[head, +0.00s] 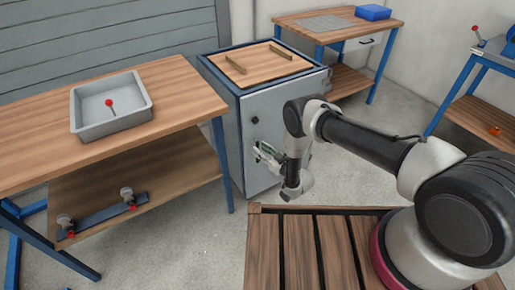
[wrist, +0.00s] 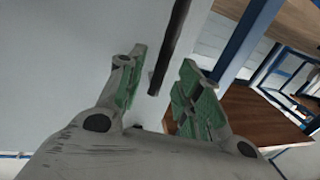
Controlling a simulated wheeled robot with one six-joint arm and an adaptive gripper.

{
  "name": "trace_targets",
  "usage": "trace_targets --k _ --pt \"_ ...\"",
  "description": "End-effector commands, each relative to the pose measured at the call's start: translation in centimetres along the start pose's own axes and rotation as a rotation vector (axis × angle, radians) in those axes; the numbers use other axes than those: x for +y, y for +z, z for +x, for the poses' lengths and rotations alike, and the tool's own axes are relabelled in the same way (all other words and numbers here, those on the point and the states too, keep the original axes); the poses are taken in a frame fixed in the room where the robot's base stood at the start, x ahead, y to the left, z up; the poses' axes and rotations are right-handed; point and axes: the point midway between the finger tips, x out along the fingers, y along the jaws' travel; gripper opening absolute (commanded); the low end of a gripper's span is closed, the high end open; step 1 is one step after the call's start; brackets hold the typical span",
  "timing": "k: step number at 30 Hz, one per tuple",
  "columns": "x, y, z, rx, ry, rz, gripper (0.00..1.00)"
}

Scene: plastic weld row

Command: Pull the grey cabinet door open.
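The grey cabinet (head: 229,104) stands upright in the middle of the head view, with blue edges and a wooden top. Its grey door (head: 262,104) faces me and looks shut. A dark round knob or lock (head: 255,120) sits on the door. My gripper (head: 268,152) is right in front of the door, low and left of my arm. In the wrist view, a dark bar handle (wrist: 172,45) runs down between the two green-padded fingers of my gripper (wrist: 158,88). The fingers stand apart, with gaps beside the bar. In the head view, my gripper hides most of the handle.
A wooden bench (head: 40,160) with a grey tray (head: 110,128) stands close left of the cabinet. Another bench (head: 310,32) with a blue box (head: 373,12) stands behind right. A slatted wooden surface (head: 300,250) lies in front of me. Grey floor is free before the cabinet.

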Motion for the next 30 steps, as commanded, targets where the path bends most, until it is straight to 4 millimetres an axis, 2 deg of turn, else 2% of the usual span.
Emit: trace_targets --k 3,6,15,16,21,22,30 --pt "-0.1 0.0 1.7 0.002 -0.002 -0.001 0.35" --pt "0.0 0.0 2.6 0.0 0.0 -0.001 0.35" --pt "0.0 0.0 3.0 -0.002 0.001 0.0 0.35" --pt "0.0 0.0 3.0 -0.002 0.0 0.0 0.33" --pt "0.0 0.0 3.0 -0.002 0.0 0.0 0.02" --pt "0.0 0.0 3.0 -0.002 0.0 0.0 0.0" --pt "0.0 0.1 2.9 -0.002 -0.003 0.0 0.0"
